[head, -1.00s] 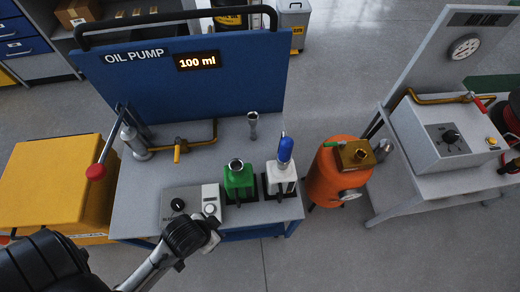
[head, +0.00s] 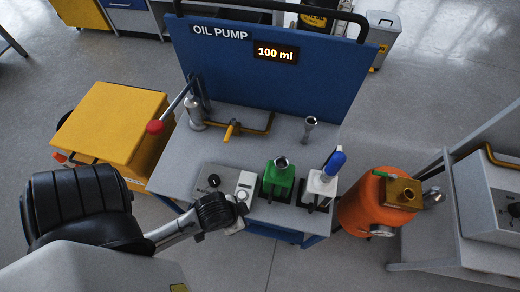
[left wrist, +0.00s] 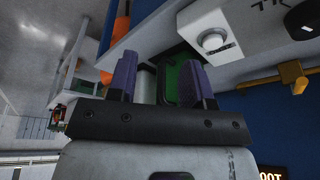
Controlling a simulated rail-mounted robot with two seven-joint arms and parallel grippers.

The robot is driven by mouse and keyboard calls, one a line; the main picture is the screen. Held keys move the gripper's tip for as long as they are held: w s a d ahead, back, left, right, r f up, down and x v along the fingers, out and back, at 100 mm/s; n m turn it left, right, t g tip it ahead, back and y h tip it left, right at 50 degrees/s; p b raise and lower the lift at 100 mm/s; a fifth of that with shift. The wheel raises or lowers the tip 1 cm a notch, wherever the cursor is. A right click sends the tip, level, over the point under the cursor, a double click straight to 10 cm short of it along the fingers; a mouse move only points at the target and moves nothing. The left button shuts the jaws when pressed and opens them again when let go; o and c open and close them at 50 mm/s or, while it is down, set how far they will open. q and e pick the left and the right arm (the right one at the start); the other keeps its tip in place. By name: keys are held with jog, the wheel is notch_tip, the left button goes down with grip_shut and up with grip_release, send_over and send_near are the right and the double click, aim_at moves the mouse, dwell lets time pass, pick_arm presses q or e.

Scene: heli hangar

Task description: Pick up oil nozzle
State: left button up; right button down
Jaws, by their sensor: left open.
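A grey metal flared piece (head: 309,128), which looks like the oil nozzle, stands upright at the back right of the oil pump bench (head: 262,145). In front of it stand a green bottle (head: 278,177) with an open metal neck and a white bottle (head: 320,185) with a blue top. My left gripper (head: 238,222) is at the bench's front edge, beside the control box and left of the green bottle, apart from the nozzle. In the left wrist view its purple fingers (left wrist: 163,80) are spread, with the green bottle (left wrist: 180,80) showing between them. My right gripper is out of view.
A control box (head: 225,183) with a knob sits at the bench front. A red-tipped pump lever (head: 155,126) and a brass pipe (head: 245,124) are behind it. A yellow cabinet (head: 112,120) stands left, an orange tank (head: 372,205) right.

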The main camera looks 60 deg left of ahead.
pick_arm(q)
jog(key=o, duration=0.4)
jog(key=shift+c, duration=0.2)
